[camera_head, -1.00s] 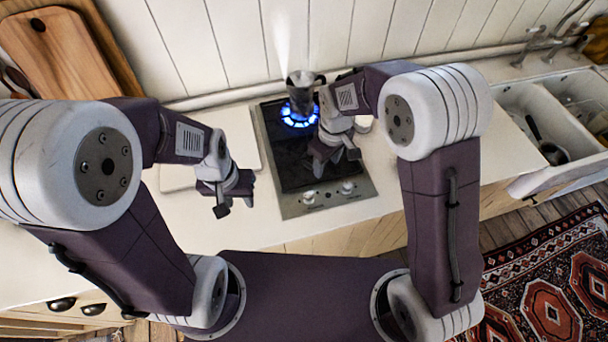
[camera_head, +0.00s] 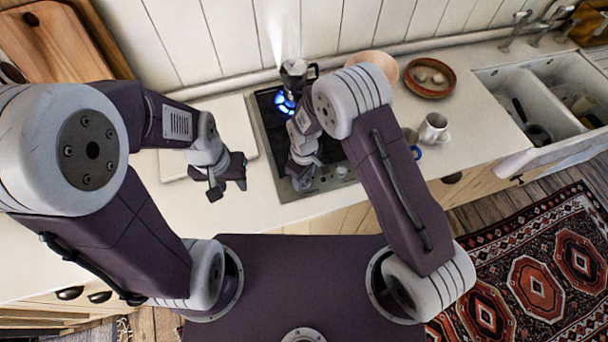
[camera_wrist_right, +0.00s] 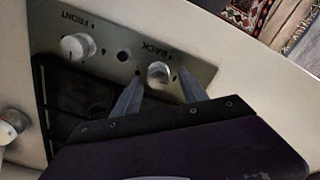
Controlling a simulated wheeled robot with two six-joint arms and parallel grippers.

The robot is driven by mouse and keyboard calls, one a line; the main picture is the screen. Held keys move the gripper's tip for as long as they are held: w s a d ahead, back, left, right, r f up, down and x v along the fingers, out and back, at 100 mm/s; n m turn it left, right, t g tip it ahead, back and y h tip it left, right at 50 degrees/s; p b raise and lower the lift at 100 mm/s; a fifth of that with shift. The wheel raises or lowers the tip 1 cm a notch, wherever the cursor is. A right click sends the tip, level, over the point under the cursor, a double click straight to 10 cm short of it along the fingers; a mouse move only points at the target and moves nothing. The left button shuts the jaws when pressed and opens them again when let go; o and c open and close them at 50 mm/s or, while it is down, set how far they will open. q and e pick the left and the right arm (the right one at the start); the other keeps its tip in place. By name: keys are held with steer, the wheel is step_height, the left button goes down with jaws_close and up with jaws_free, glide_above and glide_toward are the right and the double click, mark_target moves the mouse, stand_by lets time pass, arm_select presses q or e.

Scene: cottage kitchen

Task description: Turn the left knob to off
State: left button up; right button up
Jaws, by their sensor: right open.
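The stove's steel control panel carries two pale knobs. In the right wrist view, which looks from the stove side, the left knob (camera_wrist_right: 160,73) is under the upside-down BACK label. The right knob (camera_wrist_right: 78,46) is under FRONT; it also shows in the head view (camera_head: 342,171). My right gripper (camera_wrist_right: 160,76) is open, its fingertips on either side of the left knob; contact cannot be told. In the head view my right gripper (camera_head: 301,182) hides that knob. My left gripper (camera_head: 228,190) is open and empty above the counter, left of the stove.
A moka pot (camera_head: 296,76) steams over a blue flame (camera_head: 285,103) at the back of the stove, close to my right arm. A mug (camera_head: 433,129) and a brown bowl (camera_head: 430,78) stand to the right. A pale board (camera_head: 240,135) lies left of the stove.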

steer(key=shift+d, duration=0.1)
steer(key=shift+c, duration=0.5)
steer(key=shift+w, duration=0.1)
jaws_close()
steer(key=m+b, duration=0.1)
steer(key=m, duration=0.3)
steer(key=shift+m, duration=0.3)
steer(key=m, duration=0.4)
steer(key=shift+w+m+b, duration=0.1)
steer(key=shift+m+b, duration=0.2)
steer(key=shift+b, duration=0.05)
steer(key=m, duration=0.4)
steer(key=shift+m, duration=0.3)
steer(key=shift+r+m+b, duration=0.1)
steer(key=shift+m+b, duration=0.25)
steer(key=shift+m, duration=1.65)
